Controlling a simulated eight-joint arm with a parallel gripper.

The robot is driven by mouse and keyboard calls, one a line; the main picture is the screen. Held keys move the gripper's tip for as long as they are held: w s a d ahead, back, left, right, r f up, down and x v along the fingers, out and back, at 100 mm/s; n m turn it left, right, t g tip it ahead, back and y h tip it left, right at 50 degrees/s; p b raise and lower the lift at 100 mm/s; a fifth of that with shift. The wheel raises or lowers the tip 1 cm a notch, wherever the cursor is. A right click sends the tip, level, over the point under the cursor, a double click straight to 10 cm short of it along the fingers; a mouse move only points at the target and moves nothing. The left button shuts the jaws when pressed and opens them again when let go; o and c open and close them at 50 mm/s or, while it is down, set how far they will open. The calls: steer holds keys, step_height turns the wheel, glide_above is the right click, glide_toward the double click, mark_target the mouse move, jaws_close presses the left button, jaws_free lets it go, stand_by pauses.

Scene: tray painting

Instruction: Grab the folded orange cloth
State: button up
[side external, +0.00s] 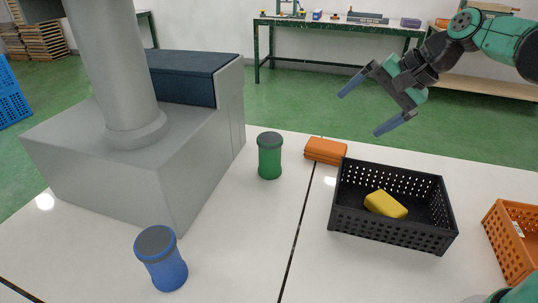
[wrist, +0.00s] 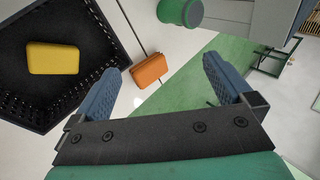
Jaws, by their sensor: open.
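The folded orange cloth (side external: 325,150) lies on the white table near its far edge, just behind the black crate. It also shows in the wrist view (wrist: 149,70), ahead of my fingers and nearer the left one. My gripper (side external: 366,110) is open and empty. It hangs in the air above and to the right of the cloth in the side view, apart from it. In the wrist view my gripper (wrist: 160,85) shows its two blue fingers spread wide, with nothing between them touching.
The black crate (side external: 390,235) holds a yellow block (side external: 385,204) and stands close in front of the cloth. A green canister (side external: 270,156) stands left of the cloth. A blue canister (side external: 161,259) is at front left. An orange crate (side external: 514,240) is at the right edge.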

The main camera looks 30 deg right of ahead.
mark_target(331, 145)
steer(key=w+d+f+m+t+y, duration=0.1)
steer(key=w+d+m+t+y, duration=0.35)
steer(key=w+d+m, duration=0.9)
steer(key=s+a+f+m, duration=0.1)
steer(key=f, duration=0.3)
steer(key=s+f+m, duration=0.1)
steer(key=f, duration=0.4)
steer(key=s+a+f+m, duration=0.1)
steer(key=f, duration=0.4)
steer(key=shift+s+a+y, duration=0.3)
steer(key=shift+s+y, duration=0.05)
steer(key=shift+s, duration=0.05)
steer(key=shift+w+a+f, duration=0.1)
steer(key=shift+f, duration=0.55)
steer(key=shift+x, duration=2.65)
steer(key=c, duration=1.1)
